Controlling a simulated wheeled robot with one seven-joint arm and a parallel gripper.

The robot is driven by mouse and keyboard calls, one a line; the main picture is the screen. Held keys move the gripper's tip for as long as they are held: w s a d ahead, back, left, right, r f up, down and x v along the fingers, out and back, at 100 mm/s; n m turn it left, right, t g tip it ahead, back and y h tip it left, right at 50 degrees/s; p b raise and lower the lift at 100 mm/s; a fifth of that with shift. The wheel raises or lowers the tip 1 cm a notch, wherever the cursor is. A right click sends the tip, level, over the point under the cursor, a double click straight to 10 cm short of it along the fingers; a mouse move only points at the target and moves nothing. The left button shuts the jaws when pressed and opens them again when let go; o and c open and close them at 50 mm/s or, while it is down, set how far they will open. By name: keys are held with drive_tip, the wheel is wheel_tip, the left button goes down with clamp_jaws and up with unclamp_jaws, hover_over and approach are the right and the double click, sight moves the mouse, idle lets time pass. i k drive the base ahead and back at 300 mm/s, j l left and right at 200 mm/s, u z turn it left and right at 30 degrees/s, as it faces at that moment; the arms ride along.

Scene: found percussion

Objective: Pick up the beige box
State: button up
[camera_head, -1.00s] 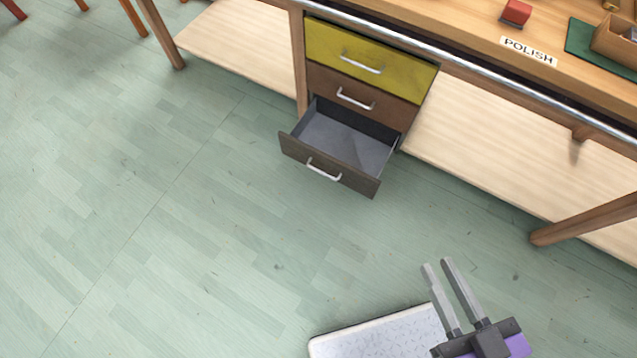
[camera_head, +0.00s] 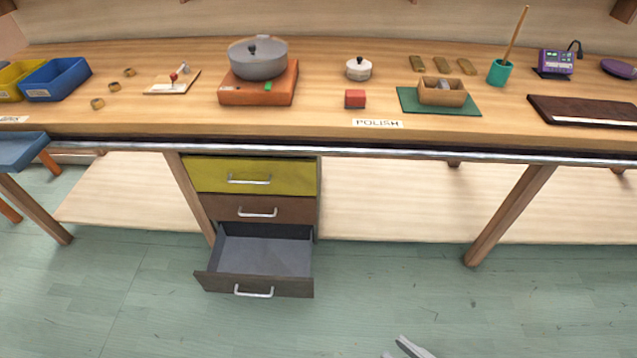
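The beige box (camera_head: 455,98) is a small open-topped box on a green mat (camera_head: 411,104), on the workbench right of centre. A small grey thing shows inside it, too small to name. My gripper (camera_head: 395,348) shows only as two pale grey fingertips at the bottom edge, low over the floor in the picture and well apart from the box. The fingertips stand apart with nothing seen between them. The rest of the gripper is out of frame.
A red block (camera_head: 355,98) and a "POLISH" label (camera_head: 378,124) lie left of the mat. Gold bars (camera_head: 441,65) lie behind it, a teal cup (camera_head: 500,73) and dark brown board (camera_head: 580,108) to its right. An open drawer (camera_head: 255,285) juts out below the bench.

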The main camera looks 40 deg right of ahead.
sight(456, 97)
drive_tip(key=z, duration=1.25)
drive_tip(key=i+j+u, duration=0.35)
drive_tip(key=i+j, duration=0.55)
drive_tip(key=i, duration=0.15)
